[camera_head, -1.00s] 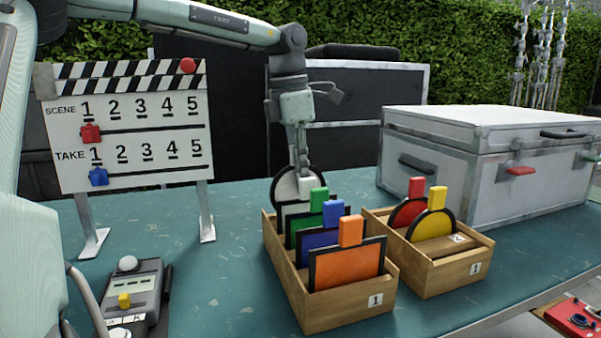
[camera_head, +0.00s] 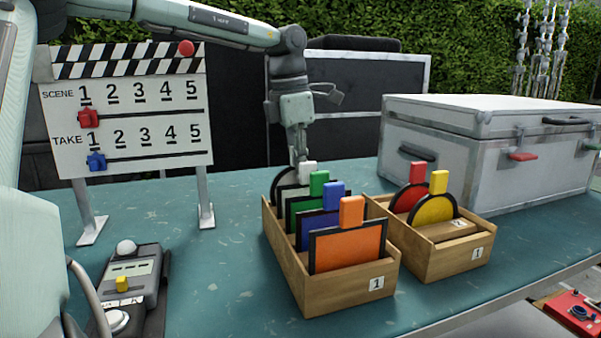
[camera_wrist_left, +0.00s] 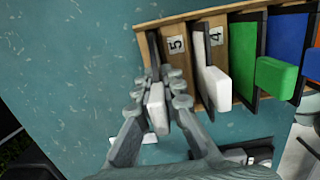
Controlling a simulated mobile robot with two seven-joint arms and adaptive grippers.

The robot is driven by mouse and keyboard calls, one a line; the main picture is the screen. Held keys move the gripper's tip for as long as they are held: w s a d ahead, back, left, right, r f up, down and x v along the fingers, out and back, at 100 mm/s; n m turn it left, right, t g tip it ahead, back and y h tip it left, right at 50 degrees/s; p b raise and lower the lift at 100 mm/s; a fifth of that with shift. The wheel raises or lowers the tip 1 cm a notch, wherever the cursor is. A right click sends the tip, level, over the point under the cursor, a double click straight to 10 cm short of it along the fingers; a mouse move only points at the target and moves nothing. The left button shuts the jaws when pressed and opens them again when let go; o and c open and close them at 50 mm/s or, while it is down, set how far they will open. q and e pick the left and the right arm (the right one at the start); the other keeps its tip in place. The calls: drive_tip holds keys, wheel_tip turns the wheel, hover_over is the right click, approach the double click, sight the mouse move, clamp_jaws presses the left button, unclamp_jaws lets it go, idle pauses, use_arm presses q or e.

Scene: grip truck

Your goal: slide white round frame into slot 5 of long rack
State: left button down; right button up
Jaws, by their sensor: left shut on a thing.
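The white round frame (camera_head: 284,181), black-rimmed with a white tab (camera_wrist_left: 155,108), stands upright at the far end of the long rack (camera_head: 345,297). My left gripper (camera_head: 298,157) is shut on that tab from above; it also shows in the left wrist view (camera_wrist_left: 158,97). There the frame is nearly edge-on beside the slot 5 label (camera_wrist_left: 176,44). Its lower part is hidden in the head view, so I cannot tell how deep it sits. A white-tabbed frame (camera_wrist_left: 218,88) stands beside label 4. My right gripper is out of view.
Green (camera_head: 319,182), blue (camera_head: 334,192) and orange (camera_head: 347,249) frames stand nearer in the long rack. A shorter rack (camera_head: 447,262) with red and yellow round frames is to the right. A clapperboard (camera_head: 130,115) stands left, a grey case (camera_head: 470,160) behind right.

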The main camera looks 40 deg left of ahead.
use_arm(q)
drive_tip(key=shift+f+b, duration=0.55)
drive_tip(key=shift+f, duration=0.35)
drive_tip(key=c, duration=1.6)
unclamp_jaws()
drive_tip(key=shift+r, duration=0.1)
drive_tip(key=r, duration=0.4)
drive_tip(key=s+r, duration=0.1)
drive_tip(key=r, duration=0.7)
drive_tip(key=shift+s+a, duration=0.2)
drive_tip(key=shift+a, duration=0.1)
drive_tip(key=shift+f, duration=0.15)
